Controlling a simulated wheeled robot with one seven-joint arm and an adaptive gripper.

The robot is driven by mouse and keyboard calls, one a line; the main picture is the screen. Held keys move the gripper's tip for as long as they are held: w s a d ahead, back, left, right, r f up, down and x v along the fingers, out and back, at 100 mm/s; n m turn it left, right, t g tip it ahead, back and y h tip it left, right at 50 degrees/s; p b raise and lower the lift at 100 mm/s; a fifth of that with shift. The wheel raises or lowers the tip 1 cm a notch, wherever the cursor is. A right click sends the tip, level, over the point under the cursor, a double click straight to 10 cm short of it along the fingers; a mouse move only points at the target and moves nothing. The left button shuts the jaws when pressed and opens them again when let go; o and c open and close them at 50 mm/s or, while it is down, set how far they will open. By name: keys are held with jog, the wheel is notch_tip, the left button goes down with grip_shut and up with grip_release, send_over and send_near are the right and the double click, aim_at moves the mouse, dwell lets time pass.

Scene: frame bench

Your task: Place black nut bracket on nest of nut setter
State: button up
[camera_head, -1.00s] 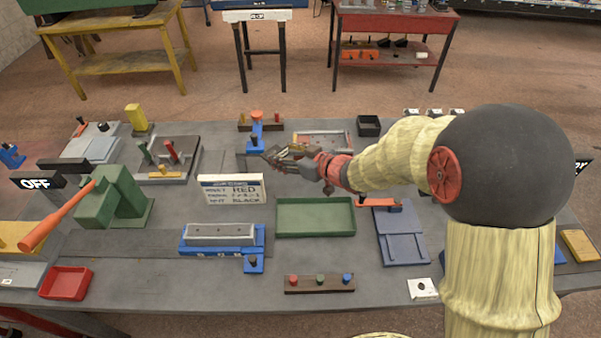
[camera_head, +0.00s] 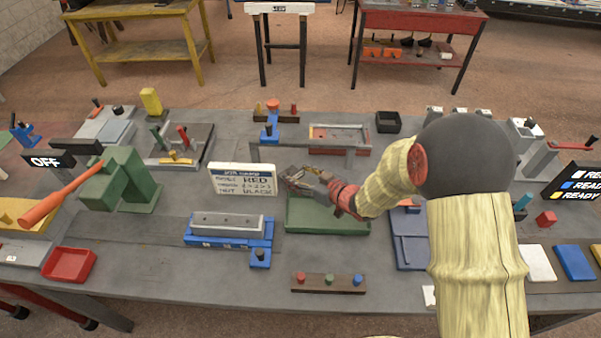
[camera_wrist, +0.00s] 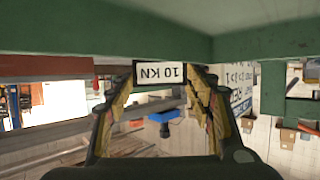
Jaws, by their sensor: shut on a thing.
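My gripper (camera_head: 288,173) is just right of the white card (camera_head: 242,180) and above the back left of the green tray (camera_head: 328,228). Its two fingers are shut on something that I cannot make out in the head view. In the wrist view the fingers (camera_wrist: 160,98) reach up the picture on both sides of an upside-down "10 KN" label (camera_wrist: 160,74). The black nut bracket is not clearly visible, and I cannot tell whether it is the held thing. I cannot identify the nut setter or its nest with certainty.
A green press (camera_head: 118,182) with an orange lever stands at left. A grey block on a blue base (camera_head: 228,226) lies in front of the card. A low grey frame (camera_head: 300,148) stands behind my gripper. A button strip (camera_head: 329,283) lies at the front.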

aim_at(303, 171)
jog(key=w, duration=0.2)
jog(key=w+b, duration=0.1)
jog(key=w, duration=0.1)
jog(key=shift+w+d+f, duration=0.1)
jog(key=shift+w+f, duration=0.05)
jog(key=shift+f, duration=0.05)
jog(key=shift+f+b, duration=0.35)
jog(key=shift+f, duration=0.3)
jog(key=shift+r, duration=0.15)
jog(key=o, duration=1.2)
jog(key=shift+s+f, duration=0.2)
jog(key=shift+o, duration=0.6)
